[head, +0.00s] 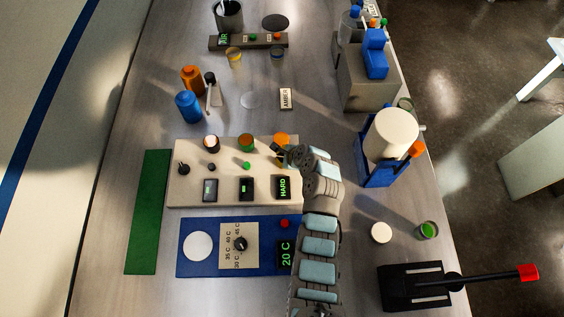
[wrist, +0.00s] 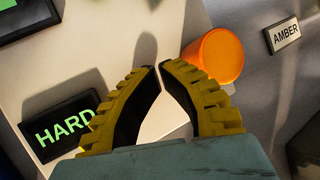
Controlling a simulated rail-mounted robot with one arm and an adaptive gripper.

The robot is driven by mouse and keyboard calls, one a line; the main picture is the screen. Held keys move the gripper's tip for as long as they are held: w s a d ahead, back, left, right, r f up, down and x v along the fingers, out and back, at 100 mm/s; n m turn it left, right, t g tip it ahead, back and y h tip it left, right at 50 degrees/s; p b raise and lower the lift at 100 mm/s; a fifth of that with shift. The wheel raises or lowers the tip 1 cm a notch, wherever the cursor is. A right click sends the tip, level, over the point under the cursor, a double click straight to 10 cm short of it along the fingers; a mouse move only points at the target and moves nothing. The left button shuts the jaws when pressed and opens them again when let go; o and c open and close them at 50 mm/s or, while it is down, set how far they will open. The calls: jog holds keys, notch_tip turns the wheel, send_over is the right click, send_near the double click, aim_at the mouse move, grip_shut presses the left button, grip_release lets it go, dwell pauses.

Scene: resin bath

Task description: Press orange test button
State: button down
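An orange cylinder (head: 281,140) stands at the far right corner of the beige panel (head: 225,190). In the wrist view the same orange cylinder (wrist: 213,55) shows just beyond my fingertips, to the right. My gripper (head: 279,153) is over the panel's right part, near that cylinder, and hides part of the panel. In the wrist view my gripper (wrist: 160,68) has its yellow-brown fingertips together or nearly so, with nothing between them. No separate orange button shows clearly; I cannot tell whether the cylinder is the button. A display reading HARD (head: 283,187) lies nearer on the panel.
The panel also bears a green button (head: 246,165), black knobs (head: 183,168) and two more cylinders (head: 246,142). An AMBER label (head: 286,98) stands behind it. A blue panel (head: 205,270) lies in front. A white drum in a blue stand (head: 378,165) is at right.

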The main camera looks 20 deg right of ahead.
jog(key=shift+r, duration=0.15)
notch_tip(320, 180, up, 5)
jog(key=p, duration=0.4)
jog(key=shift+p, duration=0.3)
jog(key=shift+w, duration=0.1)
dwell(0.5)
